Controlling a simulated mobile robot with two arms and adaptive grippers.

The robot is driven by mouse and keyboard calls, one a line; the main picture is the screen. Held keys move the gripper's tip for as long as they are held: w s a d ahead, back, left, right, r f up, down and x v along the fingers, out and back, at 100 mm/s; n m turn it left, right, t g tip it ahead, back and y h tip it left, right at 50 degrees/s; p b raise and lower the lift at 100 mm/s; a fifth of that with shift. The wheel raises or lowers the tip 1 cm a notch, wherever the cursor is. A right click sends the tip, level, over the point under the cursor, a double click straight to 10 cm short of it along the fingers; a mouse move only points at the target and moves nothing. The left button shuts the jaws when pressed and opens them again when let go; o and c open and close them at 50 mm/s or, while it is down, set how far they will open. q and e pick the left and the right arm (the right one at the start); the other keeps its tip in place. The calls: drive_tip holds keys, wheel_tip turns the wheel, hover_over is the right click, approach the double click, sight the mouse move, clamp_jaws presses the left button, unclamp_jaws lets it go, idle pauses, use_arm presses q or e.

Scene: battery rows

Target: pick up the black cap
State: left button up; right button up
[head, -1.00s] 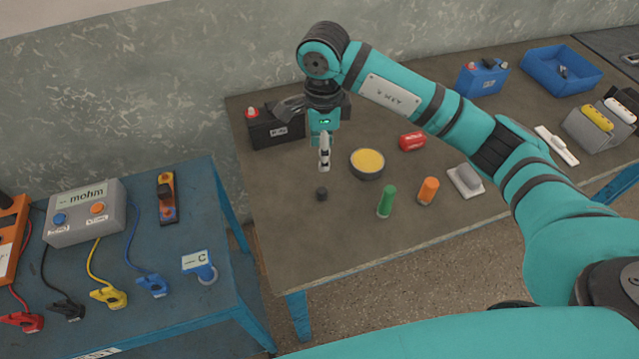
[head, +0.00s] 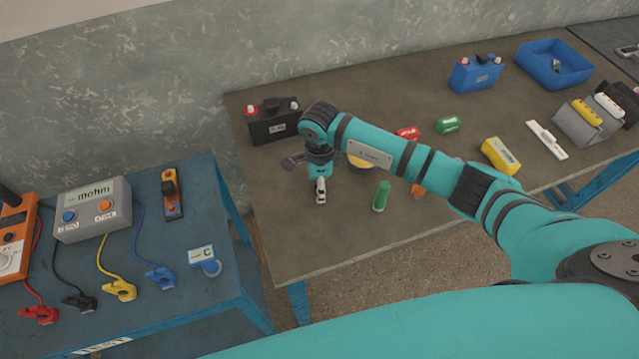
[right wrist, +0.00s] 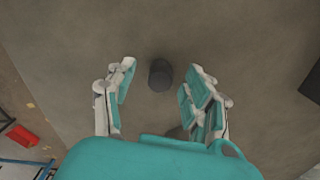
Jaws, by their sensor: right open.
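The black cap shows in the right wrist view as a small dark cylinder (right wrist: 160,75) standing on the grey-brown table. It lies between the two fingers of my right gripper (right wrist: 161,68), near the tips, with a gap on each side. In the head view, my right gripper (head: 320,196) points down close above the table and hides the cap. The gripper is open and empty. My left gripper is not in view.
A green cylinder (head: 381,196) stands right of the gripper. A black battery (head: 272,127) stands behind. The tabletop (head: 285,225) left and in front is clear.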

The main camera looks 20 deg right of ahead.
drive_tip(key=shift+f, duration=0.1)
drive_tip(key=c, duration=0.8)
